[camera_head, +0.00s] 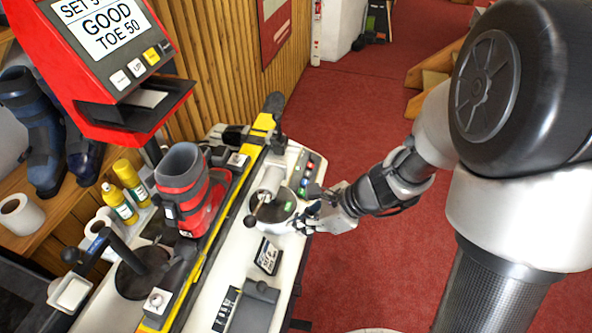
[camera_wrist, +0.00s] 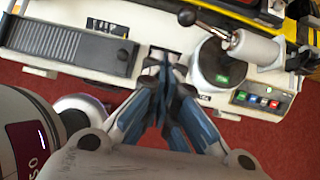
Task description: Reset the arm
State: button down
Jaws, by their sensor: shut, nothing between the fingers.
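My gripper (camera_head: 306,222) is at the right edge of the white binding bench (camera_head: 216,274), beside a round unit with a black-knobbed lever (camera_head: 270,206). In the wrist view my gripper (camera_wrist: 166,62) shows its fingers together, with nothing between them. The fingertips are over the bench's edge, between a dark ribbed plate (camera_wrist: 66,45) on the left and the round unit (camera_wrist: 222,68) on the right. Whether the fingertips touch the bench cannot be told. My arm reaches in from the right.
A red and grey ski boot (camera_head: 192,196) stands on the bench by a yellow-edged rail (camera_head: 222,219). A red display (camera_head: 110,45) reads "GOOD TOE 50". Colored buttons (camera_wrist: 256,100) sit right of the round unit. Open red carpet (camera_head: 350,110) lies beyond the bench.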

jog(key=s+d+r+n+t+h+b, duration=0.1)
jog(key=s+d+r+n, duration=0.4)
jog(key=n, duration=0.5)
jog(key=s+d+r+n+t+h+b, duration=0.1)
jog(key=s+d+r+n+h+b, duration=0.2)
jog(key=s+n, duration=0.7)
notch_tip(320, 180, up, 5)
jog(key=d+n+h, duration=0.1)
jog(key=d+h, duration=0.1)
jog(key=h, duration=0.1)
jog(key=shift+s+f, duration=0.1)
